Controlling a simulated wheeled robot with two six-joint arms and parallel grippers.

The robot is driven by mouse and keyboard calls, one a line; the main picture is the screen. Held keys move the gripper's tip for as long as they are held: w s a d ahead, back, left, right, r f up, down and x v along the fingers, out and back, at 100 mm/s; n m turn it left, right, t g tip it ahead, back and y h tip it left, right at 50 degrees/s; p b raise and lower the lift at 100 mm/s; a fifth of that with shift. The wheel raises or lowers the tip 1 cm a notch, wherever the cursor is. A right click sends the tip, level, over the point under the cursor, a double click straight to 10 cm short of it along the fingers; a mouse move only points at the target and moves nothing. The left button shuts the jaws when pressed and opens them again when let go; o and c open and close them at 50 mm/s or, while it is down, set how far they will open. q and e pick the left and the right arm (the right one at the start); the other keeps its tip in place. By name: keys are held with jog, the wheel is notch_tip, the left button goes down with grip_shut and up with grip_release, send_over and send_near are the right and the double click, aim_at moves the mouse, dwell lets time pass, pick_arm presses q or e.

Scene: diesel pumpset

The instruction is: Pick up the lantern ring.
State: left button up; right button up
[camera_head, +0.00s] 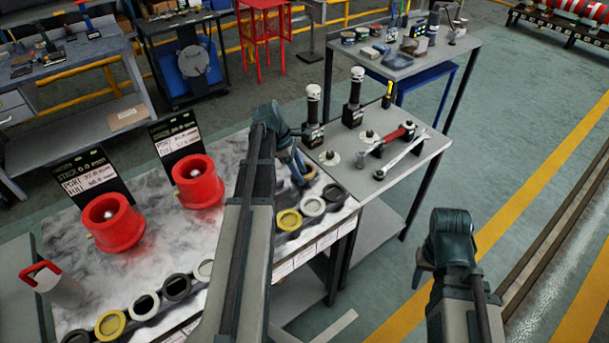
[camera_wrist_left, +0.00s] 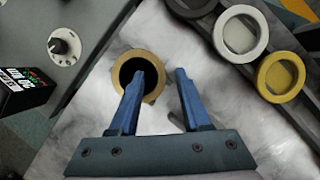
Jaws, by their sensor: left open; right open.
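A brass-coloured ring, which looks like the lantern ring, lies apart from the other rings on the marbled white bench top in the left wrist view (camera_wrist_left: 152,98). In the head view it is largely hidden by my left gripper (camera_head: 298,180). My left gripper is open over it in the left wrist view (camera_wrist_left: 160,74). Its left finger crosses the ring's dark hole, and its right finger is outside the ring to the right. Nothing is held; I cannot tell whether the fingers touch the ring. My right gripper (camera_head: 440,262) hangs over the floor, its fingers mostly hidden.
Dark, white (camera_head: 312,207) and yellow (camera_head: 289,220) rings sit in a rack along the bench edge. Two red flanged parts (camera_head: 113,222) (camera_head: 197,181) stand on the bench by label boards. A grey side table (camera_head: 385,165) holds bottles, a wrench and small parts.

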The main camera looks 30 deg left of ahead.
pick_arm(q)
grip_shut()
jog(key=shift+r, duration=0.15)
dwell(0.4)
